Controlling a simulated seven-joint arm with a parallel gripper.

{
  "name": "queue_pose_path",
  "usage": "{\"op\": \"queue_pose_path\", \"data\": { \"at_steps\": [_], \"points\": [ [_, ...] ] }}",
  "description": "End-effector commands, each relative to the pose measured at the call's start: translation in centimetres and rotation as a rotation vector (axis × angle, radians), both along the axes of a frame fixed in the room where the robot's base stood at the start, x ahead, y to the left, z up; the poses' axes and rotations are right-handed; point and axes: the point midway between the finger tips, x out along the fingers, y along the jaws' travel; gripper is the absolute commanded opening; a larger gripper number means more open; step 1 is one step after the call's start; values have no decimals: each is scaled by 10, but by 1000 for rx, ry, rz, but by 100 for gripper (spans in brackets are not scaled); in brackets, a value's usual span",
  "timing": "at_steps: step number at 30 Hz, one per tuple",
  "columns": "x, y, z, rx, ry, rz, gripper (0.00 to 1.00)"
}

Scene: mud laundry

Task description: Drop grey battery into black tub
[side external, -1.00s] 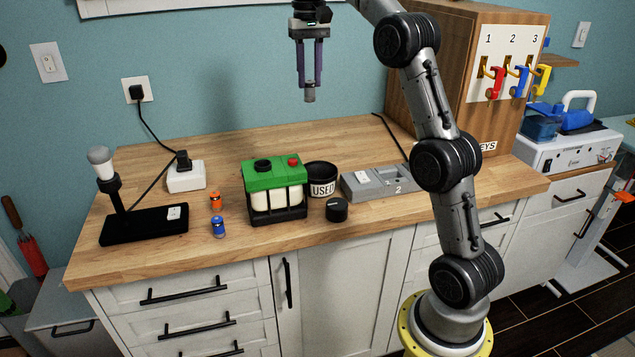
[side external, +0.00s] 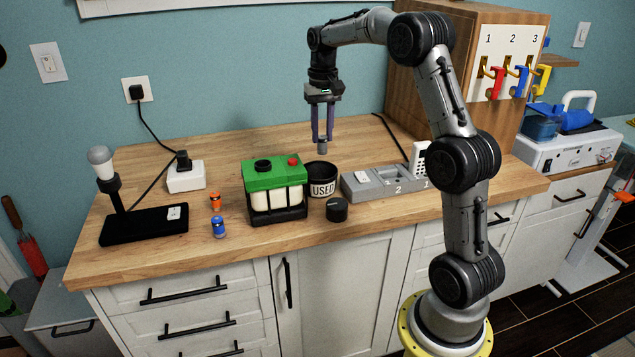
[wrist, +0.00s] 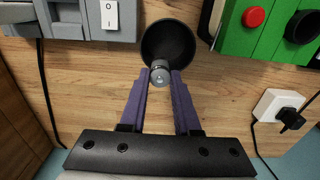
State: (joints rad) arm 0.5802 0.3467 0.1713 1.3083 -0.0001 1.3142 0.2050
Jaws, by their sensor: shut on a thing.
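My gripper (side external: 322,139) is shut on the grey battery (side external: 322,146), which hangs upright from the fingertips. The black tub (side external: 323,188), labelled "USED", stands on the wooden counter just below the battery. In the wrist view my gripper (wrist: 161,76) holds the battery (wrist: 160,72) at the near rim of the tub (wrist: 168,42). The tub's open mouth and dark inside show there, and the battery overlaps its edge in the picture. In the side view the battery is a little above the tub, apart from it.
A green-topped battery box (side external: 275,178) stands close left of the tub. A grey numbered tray (side external: 385,184) is close right. A black round cap (side external: 336,210) sits in front. Orange (side external: 215,200) and blue (side external: 218,227) batteries stand farther left. The counter behind the tub is clear.

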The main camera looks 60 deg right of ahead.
Motion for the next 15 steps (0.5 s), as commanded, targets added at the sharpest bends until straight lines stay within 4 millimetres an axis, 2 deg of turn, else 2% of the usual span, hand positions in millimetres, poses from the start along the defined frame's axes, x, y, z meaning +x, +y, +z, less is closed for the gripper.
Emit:
{"op": "queue_pose_path", "data": {
  "at_steps": [15],
  "points": [
    [0,0,-50,1,1,0,0]
  ]
}}
